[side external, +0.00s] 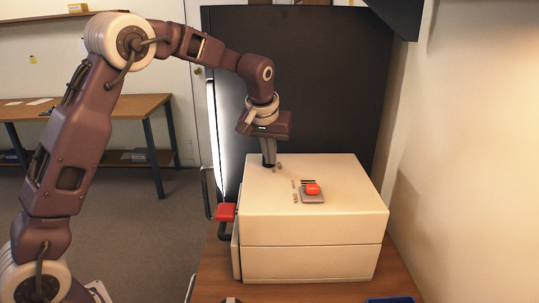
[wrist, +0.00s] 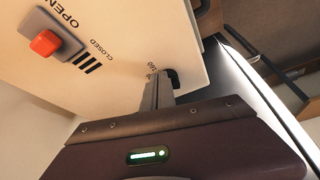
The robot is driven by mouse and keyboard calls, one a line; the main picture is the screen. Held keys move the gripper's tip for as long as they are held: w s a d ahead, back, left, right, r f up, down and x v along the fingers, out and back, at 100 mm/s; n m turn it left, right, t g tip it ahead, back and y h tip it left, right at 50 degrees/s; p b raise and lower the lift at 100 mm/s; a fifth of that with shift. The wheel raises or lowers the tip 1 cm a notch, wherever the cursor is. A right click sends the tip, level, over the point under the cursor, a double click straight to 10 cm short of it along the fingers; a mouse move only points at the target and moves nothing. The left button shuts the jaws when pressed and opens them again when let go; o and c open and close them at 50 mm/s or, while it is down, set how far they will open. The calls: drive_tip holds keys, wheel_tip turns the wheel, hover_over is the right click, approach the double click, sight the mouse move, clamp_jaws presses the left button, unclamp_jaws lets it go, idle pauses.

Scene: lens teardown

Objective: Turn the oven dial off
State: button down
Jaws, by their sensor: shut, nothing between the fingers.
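The white box-shaped oven (side external: 312,262) stands on a wooden table. A small black dial (wrist: 173,78) sits at the edge of its top face in the wrist view, with small printed markings beside it. My gripper (side external: 268,160) points down at the back left of the oven top. Its fingers are closed together with nothing between them. In the wrist view the fingertips (wrist: 159,80) are right beside the dial and partly cover it. I cannot tell whether they touch it. The dial's setting is not readable.
A red slider (side external: 312,189) on a grey plate lies on the oven top; the wrist view shows OPEN and CLOSED labels by it. A red-topped part (side external: 225,212) juts from the oven's left side. A dark panel (side external: 305,85) stands behind. A blue object (side external: 390,300) lies in front.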

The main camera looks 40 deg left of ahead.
sight(281, 165)
drive_tip(key=shift+d, duration=0.1)
drive_tip(key=n, duration=0.2)
drive_tip(key=w+n+g+y, duration=0.1)
drive_tip(key=n, duration=0.2)
drive_tip(key=shift+w+d+n, duration=0.25)
drive_tip(key=shift+n, duration=0.05)
drive_tip(key=n, duration=0.1)
drive_tip(key=w+n+g, duration=0.1)
drive_tip(key=n, duration=0.1)
drive_tip(key=n+g+y, duration=0.1)
drive_tip(key=n, duration=0.1)
drive_tip(key=shift+w+a, duration=0.1)
drive_tip(key=shift+w, duration=0.25)
drive_tip(key=shift+w+a, duration=0.2)
drive_tip(key=shift+w, duration=0.15)
drive_tip(key=shift+w+a, duration=0.2)
drive_tip(key=shift+w, duration=0.05)
idle(0.3)
drive_tip(key=shift+s+a, duration=0.1)
